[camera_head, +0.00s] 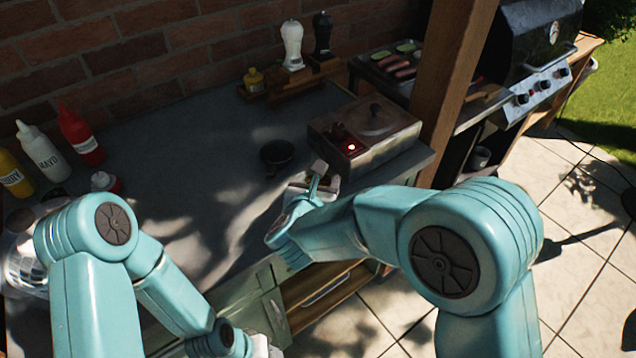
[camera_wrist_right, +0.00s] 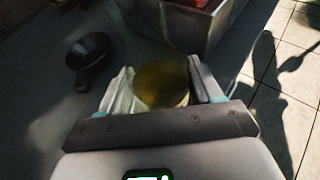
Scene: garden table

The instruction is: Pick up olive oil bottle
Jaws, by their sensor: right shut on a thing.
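My right gripper (camera_head: 318,181) is over the front edge of the grey counter, left of the metal burner box. In the right wrist view an olive-yellow, glassy round thing (camera_wrist_right: 162,84), which looks like the olive oil bottle, sits between its two fingers. The gripper is shut on it. In the head view the gripper and arm hide most of this thing, and I cannot tell whether it touches the counter. My left arm bends down to the bottom edge of the head view, and its fingers are out of sight.
A small dark pan (camera_head: 277,153) stands left of my right gripper, near the burner box (camera_head: 385,140) with a glowing red spot. Red (camera_head: 80,135) and white (camera_head: 42,152) sauce bottles stand at left. A wooden post (camera_head: 455,85) rises behind the box. The middle counter is clear.

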